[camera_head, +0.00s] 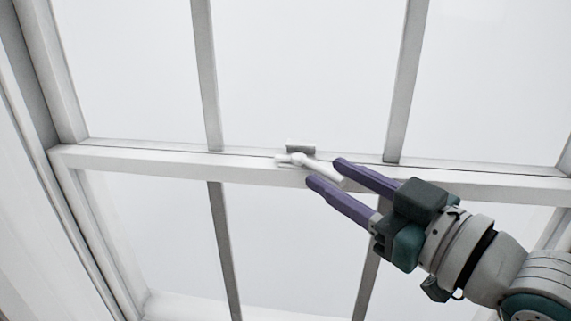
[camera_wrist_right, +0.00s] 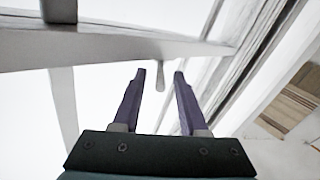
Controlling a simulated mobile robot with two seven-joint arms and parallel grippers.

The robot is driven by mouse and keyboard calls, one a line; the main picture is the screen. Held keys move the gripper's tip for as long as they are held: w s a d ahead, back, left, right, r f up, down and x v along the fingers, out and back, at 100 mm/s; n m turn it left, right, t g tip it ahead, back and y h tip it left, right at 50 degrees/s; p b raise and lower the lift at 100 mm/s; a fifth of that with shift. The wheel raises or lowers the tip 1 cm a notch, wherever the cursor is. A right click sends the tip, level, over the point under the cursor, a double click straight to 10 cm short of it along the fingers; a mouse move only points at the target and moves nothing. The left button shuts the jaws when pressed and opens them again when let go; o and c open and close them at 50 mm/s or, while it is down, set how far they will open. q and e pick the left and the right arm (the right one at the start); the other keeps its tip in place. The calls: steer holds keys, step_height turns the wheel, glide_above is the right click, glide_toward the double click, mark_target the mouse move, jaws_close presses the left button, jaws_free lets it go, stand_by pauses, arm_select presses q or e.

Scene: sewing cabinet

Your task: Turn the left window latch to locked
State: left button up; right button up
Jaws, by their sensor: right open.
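The window latch (camera_head: 296,159) is white and sits on the middle rail of the window in the head view, with a small grey plate (camera_head: 301,147) just behind it. Its lever slants down to the right toward my right gripper (camera_head: 324,171). My right gripper's purple fingers are open, one on each side of the lever's end. In the right wrist view the lever's end (camera_wrist_right: 161,80) shows between the two fingertips of my right gripper (camera_wrist_right: 160,74), with gaps on both sides. My left gripper is in neither view.
The white middle rail (camera_head: 130,159) crosses the whole window, and grey upright bars (camera_head: 206,75) divide the panes. The left frame post (camera_head: 55,75) stands at the left. A brown striped thing (camera_wrist_right: 285,105) lies far to the right in the wrist view.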

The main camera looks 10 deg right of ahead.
steer(key=shift+w+a, duration=0.25)
steer(key=shift+w, duration=0.2)
jaws_close()
stand_by(1.2)
